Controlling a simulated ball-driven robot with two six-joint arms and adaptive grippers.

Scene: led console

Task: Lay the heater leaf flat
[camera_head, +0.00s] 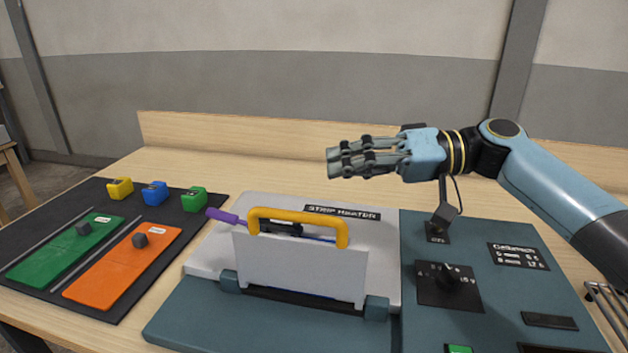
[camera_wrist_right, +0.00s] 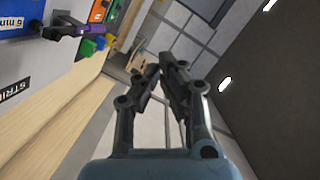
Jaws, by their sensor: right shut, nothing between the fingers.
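The heater leaf (camera_head: 300,268) is a light grey panel standing upright on hinges at the front of the strip heater's pale bed (camera_head: 215,250). A yellow handle (camera_head: 298,215) runs along its top edge. A purple-handled tool (camera_head: 224,215) shows behind the leaf, its far part hidden by the leaf and handle. My right gripper (camera_head: 335,162) is shut and empty in the air, above and behind the leaf and a little to its right, apart from it. Its closed fingers also show in the right wrist view (camera_wrist_right: 165,75). My left gripper is out of view.
A teal panel with a black knob (camera_head: 449,278) stands right of the heater. A dark mat at left holds green (camera_head: 65,245) and orange (camera_head: 125,265) plates. Yellow, blue and green blocks (camera_head: 194,198) sit along its back. The wooden bench behind the heater is clear.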

